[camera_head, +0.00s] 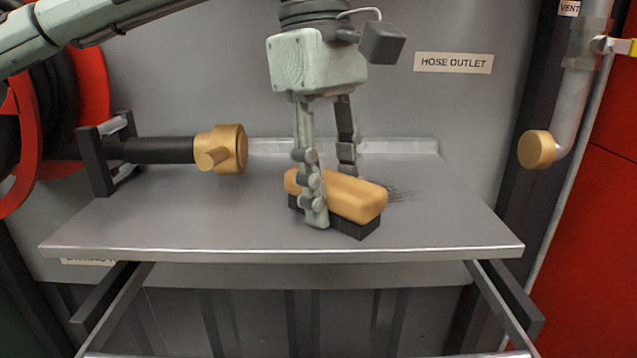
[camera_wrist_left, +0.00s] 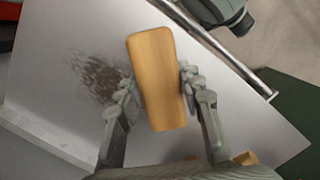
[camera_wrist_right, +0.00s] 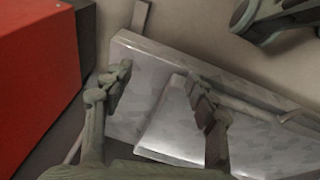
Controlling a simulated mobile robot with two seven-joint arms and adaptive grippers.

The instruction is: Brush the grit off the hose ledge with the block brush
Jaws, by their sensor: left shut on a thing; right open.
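The block brush (camera_head: 345,195) has an orange-tan wooden back and a dark bristle block under it. It rests on the grey metal hose ledge (camera_head: 200,220), right of the middle. My left gripper (camera_head: 333,190) reaches down from above and is shut on the brush across its width. The brush back also shows between the fingers in the left wrist view (camera_wrist_left: 157,80). A dark patch of grit (camera_head: 402,193) lies on the ledge just right of the brush; it also shows in the left wrist view (camera_wrist_left: 100,77). My right gripper (camera_wrist_right: 165,95) is open and empty.
A brass-ended black hose nozzle (camera_head: 222,149) lies in a dark bracket (camera_head: 97,160) at the ledge's left. A low lip (camera_head: 400,147) runs along the back. A brass-capped pipe (camera_head: 537,149) hangs at the right. The ledge's front left is clear.

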